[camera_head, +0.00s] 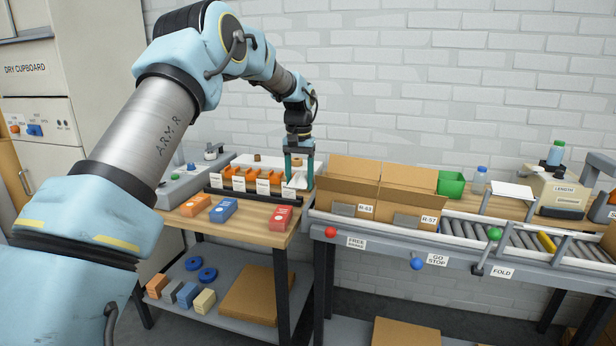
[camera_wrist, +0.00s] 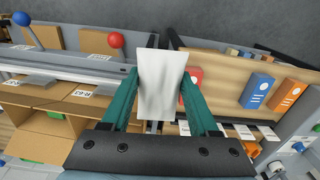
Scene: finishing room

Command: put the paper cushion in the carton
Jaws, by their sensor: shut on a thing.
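My gripper (camera_head: 299,165) points down above the right end of the wooden table, beside the left carton. In the wrist view its two green fingers (camera_wrist: 160,82) are shut on the white paper cushion (camera_wrist: 161,98), which looks like a pale, slightly creased block. Two open brown cartons stand side by side on the conveyor: one by the R-63 label (camera_head: 346,178), the other by the R-57 label (camera_head: 408,192). The left carton also shows in the wrist view (camera_wrist: 38,128). Their insides are mostly hidden in the head view.
Orange bins with white cards (camera_head: 263,177) line the table's back. Orange, blue (camera_head: 223,210) and red boxes lie in front. A green bin (camera_head: 451,184) stands behind the right carton. The conveyor rollers (camera_head: 512,238) are mostly clear to the right.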

